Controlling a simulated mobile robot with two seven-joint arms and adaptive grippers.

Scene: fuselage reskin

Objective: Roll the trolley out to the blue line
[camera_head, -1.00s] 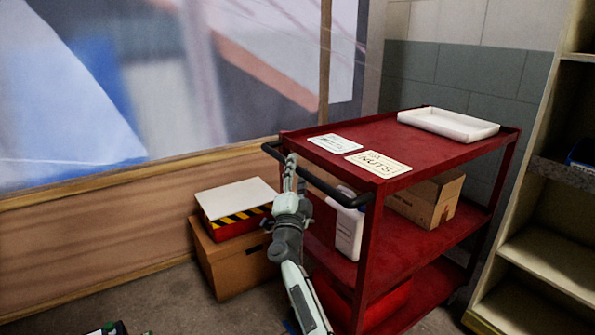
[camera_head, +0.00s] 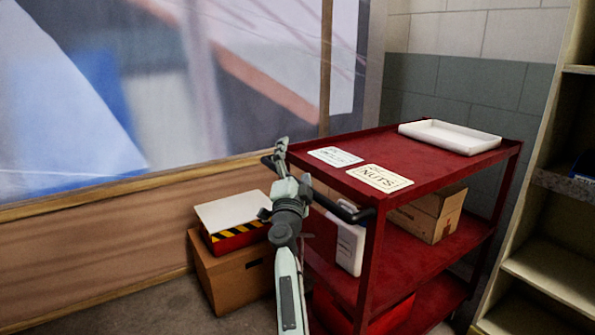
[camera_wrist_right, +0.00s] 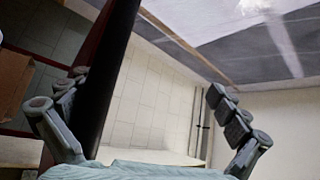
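The red trolley (camera_head: 440,180) stands by the wall, with three shelves and a dark push handle (camera_head: 345,209) on its near left end. My right gripper (camera_head: 281,150) is at the handle's far left part. In the right wrist view the fingers of my right gripper (camera_wrist_right: 150,115) are spread wide. The dark handle (camera_wrist_right: 108,75) runs between them, closer to the left finger, and the gripper is not closed on it. My left gripper is not in view. The blue line is not in view.
A white tray (camera_head: 450,137) and two label cards, one the NUTS card (camera_head: 379,178), lie on the trolley's top. Left of it, a cardboard box (camera_head: 232,278) carries a striped red box (camera_head: 238,237). Shelving (camera_head: 560,255) stands close on the right.

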